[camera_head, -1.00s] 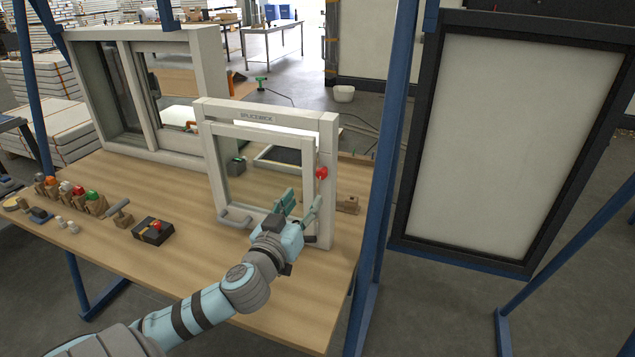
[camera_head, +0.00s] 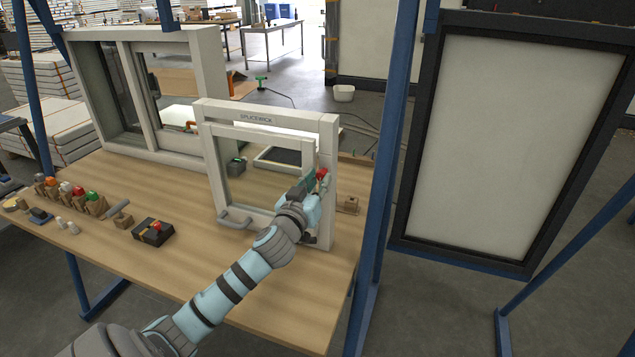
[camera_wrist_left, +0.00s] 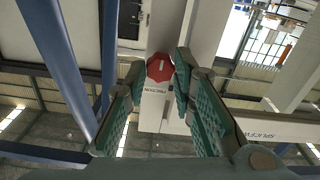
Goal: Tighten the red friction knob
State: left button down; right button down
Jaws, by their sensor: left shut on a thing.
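The red friction knob (camera_head: 322,173) sits on the right upright of the small white window frame (camera_head: 328,215). In the left wrist view the red knob (camera_wrist_left: 159,68) is many-sided, with a pale line on its face and lettering on the frame beside it. My left gripper (camera_head: 318,180) is at the knob, with its teal ribbed fingers (camera_wrist_left: 158,75) on either side of it. The fingers are shut on the knob and partly cover it in the head view. My right gripper is not in view.
A larger white sliding window (camera_head: 155,155) stands behind to the left. A black box with a red button (camera_head: 153,231) and several coloured knobs in wooden holders (camera_head: 72,198) lie on the left of the wooden table (camera_head: 185,280). A blue post (camera_head: 388,160) rises just right of the frame.

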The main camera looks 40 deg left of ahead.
pick_arm(q)
jog(key=shift+m, duration=0.4)
jog(key=m+p, duration=0.2)
jog(key=m, duration=0.1)
jog(key=shift+r+m, duration=0.1)
jog(key=shift+m, duration=0.3)
jog(key=m+p, duration=0.2)
jog(key=m, duration=0.3)
jog(key=shift+p, duration=0.35)
jog(key=m+p, duration=0.2)
jog(key=m, duration=0.3)
jog(key=shift+m, duration=0.4)
jog(key=m+p, duration=0.2)
jog(key=m, duration=0.3)
jog(key=shift+m, duration=0.3)
jog(key=c, duration=1.3)
grip_release()
jog(key=shift+c, duration=0.2)
